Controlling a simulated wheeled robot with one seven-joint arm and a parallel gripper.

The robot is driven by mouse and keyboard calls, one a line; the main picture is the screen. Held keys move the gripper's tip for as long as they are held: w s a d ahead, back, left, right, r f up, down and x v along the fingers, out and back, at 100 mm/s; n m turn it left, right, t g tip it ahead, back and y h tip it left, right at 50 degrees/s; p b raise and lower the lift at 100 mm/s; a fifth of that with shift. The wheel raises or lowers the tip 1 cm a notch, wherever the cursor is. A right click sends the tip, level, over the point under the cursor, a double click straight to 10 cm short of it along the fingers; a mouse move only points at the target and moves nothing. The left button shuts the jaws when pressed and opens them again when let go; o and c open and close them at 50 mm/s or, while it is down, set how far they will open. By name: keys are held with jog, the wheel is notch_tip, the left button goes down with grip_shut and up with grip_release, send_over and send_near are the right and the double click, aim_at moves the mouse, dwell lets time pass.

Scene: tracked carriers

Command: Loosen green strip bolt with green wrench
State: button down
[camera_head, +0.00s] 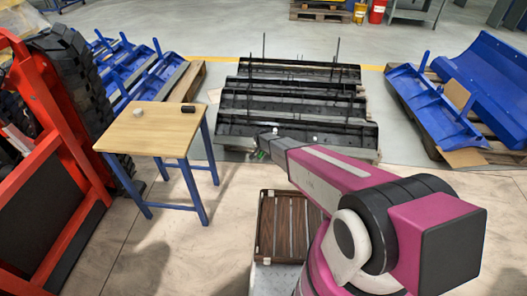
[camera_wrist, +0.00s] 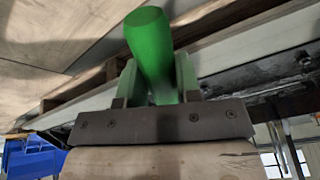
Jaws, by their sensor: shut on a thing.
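My gripper (camera_head: 262,152) is out at the front edge of the pallet with the black parts in the head view. In the wrist view my gripper (camera_wrist: 156,78) is shut on a thick green bar, which I take to be the green wrench (camera_wrist: 150,40). The bar stands out between the two fingers, its rounded end at the top. In the head view only a small green spot shows at the gripper. The wrench's working end is hidden. I cannot make out a green strip bolt in either view.
Long black parts (camera_head: 297,102) lie in rows on a pallet, with thin upright rods. A wooden table (camera_head: 150,132) with two small objects stands at left. A slatted brown crate (camera_head: 283,225) is close below my arm. Red machinery (camera_head: 62,170) is far left. Blue parts (camera_head: 435,95) lie right.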

jog(key=shift+x, duration=0.9)
dwell(1.3)
dwell(0.5)
jog(key=c, duration=1.5)
grip_release()
jog(key=shift+c, duration=0.2)
grip_shut()
jog(key=shift+s, duration=0.1)
